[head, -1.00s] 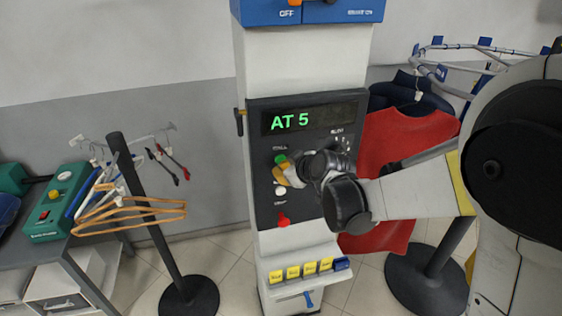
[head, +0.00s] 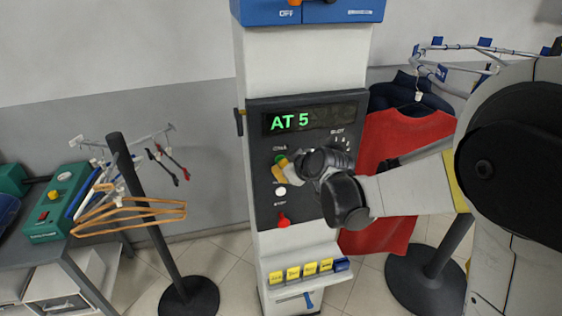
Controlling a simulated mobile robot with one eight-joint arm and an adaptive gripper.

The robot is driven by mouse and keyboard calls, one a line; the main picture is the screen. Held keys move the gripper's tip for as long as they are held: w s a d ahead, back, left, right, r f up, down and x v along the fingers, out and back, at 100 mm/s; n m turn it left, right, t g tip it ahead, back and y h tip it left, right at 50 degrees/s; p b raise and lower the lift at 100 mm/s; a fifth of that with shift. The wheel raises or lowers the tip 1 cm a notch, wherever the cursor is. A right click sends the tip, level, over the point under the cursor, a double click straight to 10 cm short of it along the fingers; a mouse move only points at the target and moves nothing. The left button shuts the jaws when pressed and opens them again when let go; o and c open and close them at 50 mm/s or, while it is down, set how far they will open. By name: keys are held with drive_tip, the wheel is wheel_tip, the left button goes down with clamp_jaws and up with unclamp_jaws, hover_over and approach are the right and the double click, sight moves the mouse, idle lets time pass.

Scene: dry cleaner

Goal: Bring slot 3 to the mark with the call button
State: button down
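The dark control panel (head: 264,205) is on the front of a white column. Its display (head: 310,120) reads "AT 5" in green. Below it, a green button (head: 281,159), a white button (head: 281,191) and a red button (head: 284,220) run down the left side; their small labels are hard to read. My gripper (head: 281,172) reaches in from the right, its yellowish fingertips just below the green button. I cannot tell whether they touch the panel or are open or shut. My gripper hides the panel's right middle part, including most of the select knob area.
The rail (head: 470,47) with blue tags is at upper right, above a red garment (head: 393,140); tag numbers are unreadable. A hanger stand (head: 150,220) is at left, beside a table with a green box (head: 60,205). Yellow tags (head: 293,272) line the column's lower ledge.

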drive_tip(key=shift+w, duration=0.15)
idle(0.4)
drive_tip(key=shift+s+d, duration=0.2)
drive_tip(key=shift+s, duration=0.65)
drive_tip(key=s, duration=0.2)
drive_tip(key=s+d, duration=0.1)
drive_tip(key=s, duration=0.1)
drive_tip(key=shift+s+d, duration=0.2)
drive_tip(key=shift+s, duration=0.2)
